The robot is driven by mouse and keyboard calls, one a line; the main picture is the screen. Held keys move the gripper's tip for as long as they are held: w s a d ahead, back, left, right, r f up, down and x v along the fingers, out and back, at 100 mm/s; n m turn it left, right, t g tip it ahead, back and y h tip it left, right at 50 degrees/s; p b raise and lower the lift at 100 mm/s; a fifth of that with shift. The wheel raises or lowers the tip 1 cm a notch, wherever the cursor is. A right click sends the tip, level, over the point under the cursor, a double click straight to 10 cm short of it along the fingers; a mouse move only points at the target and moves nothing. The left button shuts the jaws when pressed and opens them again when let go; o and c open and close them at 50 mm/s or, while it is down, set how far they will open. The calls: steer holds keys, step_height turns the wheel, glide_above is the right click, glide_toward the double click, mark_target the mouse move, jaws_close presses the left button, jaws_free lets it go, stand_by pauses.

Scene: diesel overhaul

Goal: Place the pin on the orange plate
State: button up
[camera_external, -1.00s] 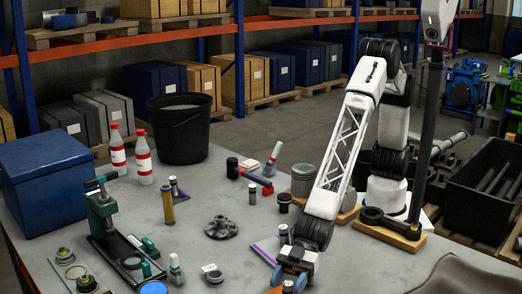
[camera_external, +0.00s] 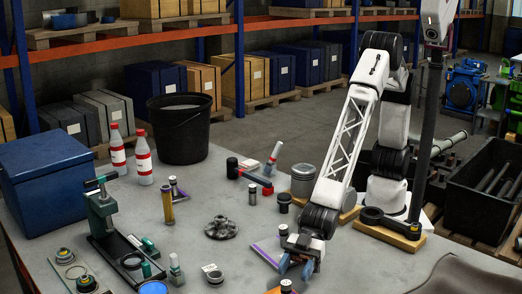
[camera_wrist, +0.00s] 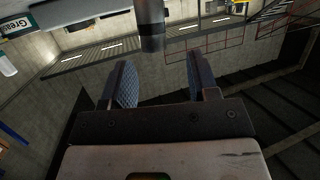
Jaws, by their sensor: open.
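The orange plate (camera_external: 273,291) shows only in part at the bottom edge of the external view. A small dark-topped cylinder, likely the pin (camera_external: 286,284), stands at the plate's right part; its foot is cut off by the frame edge, so I cannot tell its contact. My gripper (camera_external: 295,271) is just above and right of it, with blue fingers apart and nothing held. In the wrist view my gripper (camera_wrist: 161,80) is open, and a grey cylinder with a dark end (camera_wrist: 151,28), probably the pin, shows beyond the fingertips.
A purple-marked tool (camera_external: 265,255) and a small dark-topped cylinder (camera_external: 283,233) are close by on the left.

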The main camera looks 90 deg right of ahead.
steer(key=v, duration=0.7)
steer(key=shift+d+r, duration=0.2)
steer(key=shift+r, duration=0.1)
steer(key=shift+s, duration=0.1)
stand_by(0.7)
